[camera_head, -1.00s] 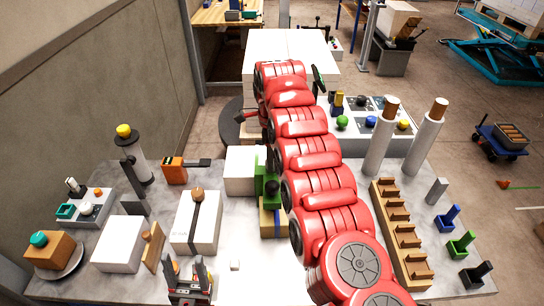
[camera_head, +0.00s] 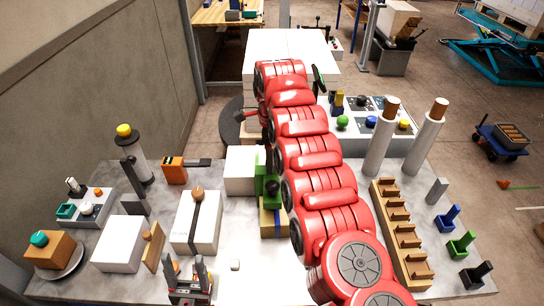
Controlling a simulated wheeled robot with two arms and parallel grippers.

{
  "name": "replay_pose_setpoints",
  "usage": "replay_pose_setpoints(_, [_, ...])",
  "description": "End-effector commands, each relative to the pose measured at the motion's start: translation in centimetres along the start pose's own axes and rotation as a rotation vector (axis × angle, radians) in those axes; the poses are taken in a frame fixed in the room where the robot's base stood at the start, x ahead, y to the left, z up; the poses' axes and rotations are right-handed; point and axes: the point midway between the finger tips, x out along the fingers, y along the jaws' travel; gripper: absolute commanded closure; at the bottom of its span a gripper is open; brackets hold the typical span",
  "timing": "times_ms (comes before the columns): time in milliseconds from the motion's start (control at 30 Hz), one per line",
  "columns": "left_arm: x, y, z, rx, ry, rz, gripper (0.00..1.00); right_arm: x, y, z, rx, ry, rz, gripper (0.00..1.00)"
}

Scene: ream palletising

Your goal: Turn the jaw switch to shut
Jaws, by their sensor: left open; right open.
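A green fixture with a round black knob (camera_head: 272,187) stands on a wood-and-blue block (camera_head: 268,225), mid-table. A grey switch box (camera_head: 90,210) with a small lever, a pale knob, a teal part and an orange button stands at the far left. I cannot tell for sure which of these is the jaw switch, or its setting. My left gripper (camera_head: 190,272) is open and empty at the front edge, fingers apart. My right arm, red and segmented, crosses the middle.
White boxes (camera_head: 118,244) stand on the left half of the table. A wooden rack (camera_head: 405,240) and two tall pale posts (camera_head: 378,145) stand on the right. A lamp-like post with a yellow top (camera_head: 124,131) is at the back left.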

Motion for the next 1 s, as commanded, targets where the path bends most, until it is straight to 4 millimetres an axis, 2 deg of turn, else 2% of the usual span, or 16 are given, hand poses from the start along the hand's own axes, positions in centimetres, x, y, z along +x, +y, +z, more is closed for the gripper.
replay_pose_setpoints(267, [0.2,0.0,0.0,0.000,0.000,0.000,0.39,-3.0,-0.1,-0.2,0.001,0.001,-0.001,0.20])
replay_pose_setpoints(300, [2.1,-0.1,-0.3,0.000,-0.001,0.000,0.39,-4.9,0.0,-0.1,0.000,0.001,0.000,0.20])
replay_pose_setpoints(333, [2.9,-0.1,-0.5,0.000,0.000,0.000,0.39,-5.7,0.0,-0.1,0.000,0.001,0.000,0.20])
replay_pose_setpoints(700, [10.3,-0.5,-1.7,0.000,0.000,0.000,0.39,-13.2,0.0,0.0,0.000,0.001,0.001,0.20])
replay_pose_setpoints(900, [13.2,-0.7,-2.2,0.000,0.000,0.000,0.39,-16.2,0.0,0.0,0.000,0.000,0.000,0.20])
replay_pose_setpoints(1000, [13.9,-0.7,-2.3,0.000,0.000,0.000,0.39,-16.9,0.0,0.0,0.000,0.000,0.001,0.20])
